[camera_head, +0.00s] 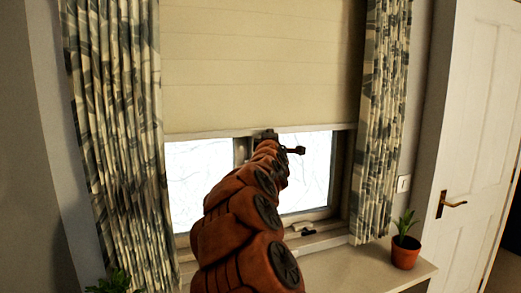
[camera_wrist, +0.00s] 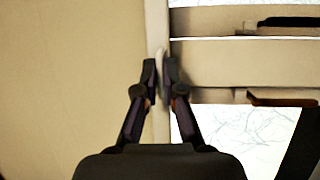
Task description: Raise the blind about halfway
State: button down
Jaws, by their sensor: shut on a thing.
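The cream blind (camera_head: 260,60) hangs in front of the window, and its bottom bar (camera_head: 200,133) lies roughly level across the window, with uncovered glass below it. My gripper (camera_head: 267,137) is at the middle of this bar, and my arm partly hides it in the head view. In the wrist view the blind (camera_wrist: 75,80) fills the left side, its bottom bar (camera_wrist: 157,25) running up the picture. There my gripper (camera_wrist: 161,73) is shut on the bottom bar, one finger on each side of it.
Patterned curtains hang at the left (camera_head: 115,130) and right (camera_head: 382,120) of the window. A potted plant (camera_head: 405,253) stands on the sill at the right, and leaves (camera_head: 115,284) show at lower left. A white door (camera_head: 480,130) is at far right.

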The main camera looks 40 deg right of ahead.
jog(key=shift+r, duration=0.6)
jog(key=c, duration=1.3)
grip_release()
jog(key=shift+s, duration=0.1)
jog(key=shift+v, duration=5.9)
